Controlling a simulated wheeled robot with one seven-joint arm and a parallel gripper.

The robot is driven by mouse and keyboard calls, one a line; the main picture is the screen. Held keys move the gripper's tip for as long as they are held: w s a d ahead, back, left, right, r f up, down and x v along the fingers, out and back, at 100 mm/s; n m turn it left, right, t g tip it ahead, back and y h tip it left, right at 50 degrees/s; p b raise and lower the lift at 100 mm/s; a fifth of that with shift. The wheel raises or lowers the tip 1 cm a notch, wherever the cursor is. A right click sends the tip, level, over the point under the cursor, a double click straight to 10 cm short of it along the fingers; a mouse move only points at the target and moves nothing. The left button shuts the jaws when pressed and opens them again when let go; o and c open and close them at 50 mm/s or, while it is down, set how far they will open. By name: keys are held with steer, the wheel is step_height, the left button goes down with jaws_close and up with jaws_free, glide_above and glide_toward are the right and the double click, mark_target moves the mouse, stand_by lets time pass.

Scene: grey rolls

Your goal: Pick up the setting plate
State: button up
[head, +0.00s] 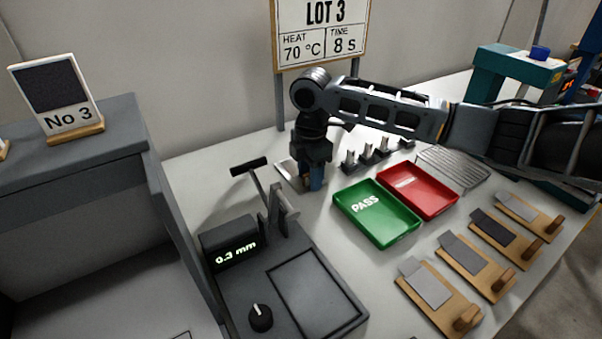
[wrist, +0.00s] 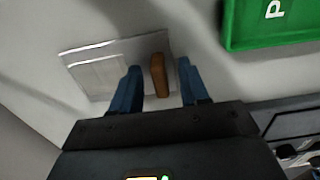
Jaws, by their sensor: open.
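The setting plate is a flat pale-metal plate with a brown wooden grip, lying on the grey table. In the wrist view, the plate (wrist: 100,72) stretches to the left and its upright grip (wrist: 159,76) shows between the two blue fingers of my gripper (wrist: 159,66). The fingers are open, one on each side of the grip, with a visible gap on both sides. In the head view, my gripper (head: 313,180) points down over the plate (head: 288,175), hiding its right part and the grip.
A green PASS tray (head: 376,229) and a red tray (head: 418,206) lie right of my gripper. A dark gauge reading 0.3 mm (head: 232,253), with a lever, stands in front. Several small stands (head: 368,153) are behind the trays. Wooden boards with grey samples (head: 425,285) line the right.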

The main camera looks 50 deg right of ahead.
steer(key=shift+c, duration=0.3)
jaws_close()
steer(key=shift+r, duration=0.1)
